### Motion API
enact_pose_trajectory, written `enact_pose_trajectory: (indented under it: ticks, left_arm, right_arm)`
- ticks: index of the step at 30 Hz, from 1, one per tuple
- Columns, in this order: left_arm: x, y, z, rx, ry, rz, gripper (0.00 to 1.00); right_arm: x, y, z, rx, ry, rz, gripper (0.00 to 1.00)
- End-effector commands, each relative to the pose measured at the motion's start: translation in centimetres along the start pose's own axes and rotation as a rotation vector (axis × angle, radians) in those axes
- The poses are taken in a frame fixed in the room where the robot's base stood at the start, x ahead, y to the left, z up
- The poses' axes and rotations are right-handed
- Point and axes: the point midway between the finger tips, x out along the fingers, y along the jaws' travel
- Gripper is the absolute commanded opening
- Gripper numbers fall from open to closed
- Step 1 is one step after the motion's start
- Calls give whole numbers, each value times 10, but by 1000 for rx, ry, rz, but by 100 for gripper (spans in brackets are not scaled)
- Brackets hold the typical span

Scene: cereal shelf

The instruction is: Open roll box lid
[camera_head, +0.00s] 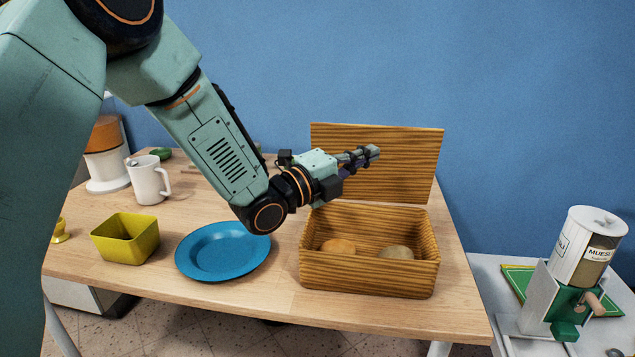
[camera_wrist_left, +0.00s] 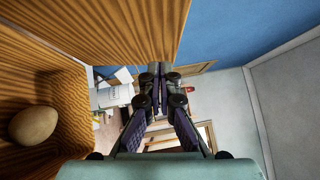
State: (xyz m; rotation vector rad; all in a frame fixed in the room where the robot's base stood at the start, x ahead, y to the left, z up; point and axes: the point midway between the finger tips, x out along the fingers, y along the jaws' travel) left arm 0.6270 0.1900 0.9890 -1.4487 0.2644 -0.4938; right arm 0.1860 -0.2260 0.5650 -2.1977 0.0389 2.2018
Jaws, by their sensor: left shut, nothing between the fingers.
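The wooden roll box (camera_head: 367,278) stands on the right part of the table, with two rolls inside, a browner one (camera_head: 338,246) and a paler one (camera_head: 396,252). Its lid (camera_head: 412,165) stands upright along the back edge, so the box is open. My left gripper (camera_head: 376,152) is shut and empty, in front of the lid and above the box. In the left wrist view the lid (camera_wrist_left: 110,25) fills the top left and one roll (camera_wrist_left: 33,125) shows in the box at left. The shut fingertips (camera_wrist_left: 158,75) are near the lid; whether they touch it is unclear. My right gripper is not in view.
A blue plate (camera_head: 222,252), a yellow bowl (camera_head: 125,238) and a white mug (camera_head: 148,180) stand left of the box on the table (camera_head: 330,307). A muesli dispenser (camera_head: 580,255) stands on a lower white surface at right. A blue wall is behind.

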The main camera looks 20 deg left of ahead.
Motion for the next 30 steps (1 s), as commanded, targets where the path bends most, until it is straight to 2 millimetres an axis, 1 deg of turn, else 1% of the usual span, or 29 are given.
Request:
enact_pose_trajectory:
  ticks: [8,18,24,30]
  left_arm:
    - [-34,0,4,-5,-5,0,0]
    - [-75,0,3,-4,-3,-2,0]
    - [-90,0,3,-2,-3,0,0]
    - [-98,0,1,1,-1,-1,0]
  right_arm:
    - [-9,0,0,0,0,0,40]
    - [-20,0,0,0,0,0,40]
    - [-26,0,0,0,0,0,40]
    - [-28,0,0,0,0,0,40]
